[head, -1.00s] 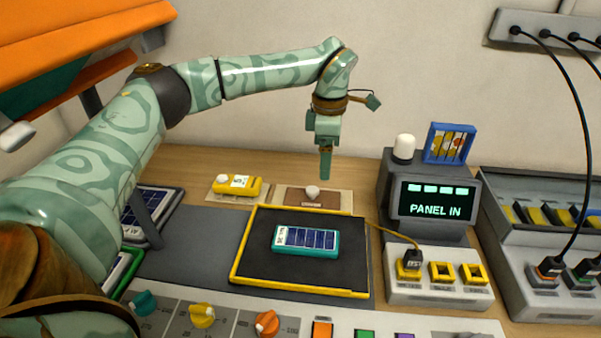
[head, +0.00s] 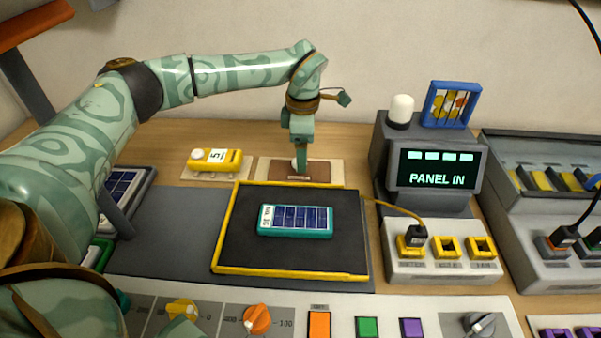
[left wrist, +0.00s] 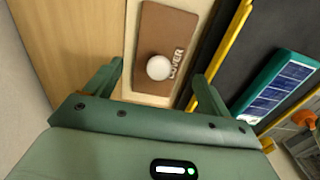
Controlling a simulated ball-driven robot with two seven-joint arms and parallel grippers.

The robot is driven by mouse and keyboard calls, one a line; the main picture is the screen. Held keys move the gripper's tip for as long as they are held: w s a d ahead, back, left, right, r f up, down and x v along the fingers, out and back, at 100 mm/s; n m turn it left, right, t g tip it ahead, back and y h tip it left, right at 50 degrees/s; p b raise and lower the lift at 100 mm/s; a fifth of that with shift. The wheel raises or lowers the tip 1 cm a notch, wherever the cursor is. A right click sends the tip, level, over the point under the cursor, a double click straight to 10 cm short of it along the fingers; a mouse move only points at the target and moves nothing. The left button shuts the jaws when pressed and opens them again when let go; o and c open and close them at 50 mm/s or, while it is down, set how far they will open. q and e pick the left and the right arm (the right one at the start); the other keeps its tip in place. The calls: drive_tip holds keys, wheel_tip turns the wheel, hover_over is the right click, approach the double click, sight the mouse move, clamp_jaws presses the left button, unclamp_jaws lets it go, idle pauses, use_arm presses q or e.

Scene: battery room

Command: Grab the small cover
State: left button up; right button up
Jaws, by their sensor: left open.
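The small cover is a brown plate (head: 325,172) with a white round knob, lying on a pale base at the back of the bench. In the left wrist view the cover (left wrist: 166,30) reads "COVER", and its knob (left wrist: 158,67) sits between my fingers. My left gripper (head: 301,170) points down over the cover and partly hides the knob in the head view. In the left wrist view my left gripper (left wrist: 158,80) is open, with a finger on each side of the knob and gaps to both. My right gripper is not in view.
A yellow block (head: 216,158) lies left of the cover. In front is a yellow-rimmed black tray (head: 290,272) holding a teal solar panel (head: 295,221). A screen (head: 436,168) reading "PANEL IN" and a socket box (head: 445,264) stand right. Knobs and buttons line the front.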

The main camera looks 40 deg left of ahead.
use_arm(q)
wheel_tip(320, 180, down, 6)
drive_tip(key=shift+r+b, duration=0.25)
drive_tip(key=shift+b, duration=0.65)
drive_tip(key=shift+r, duration=0.1)
drive_tip(key=c, duration=0.8)
drive_tip(key=shift+r, duration=0.15)
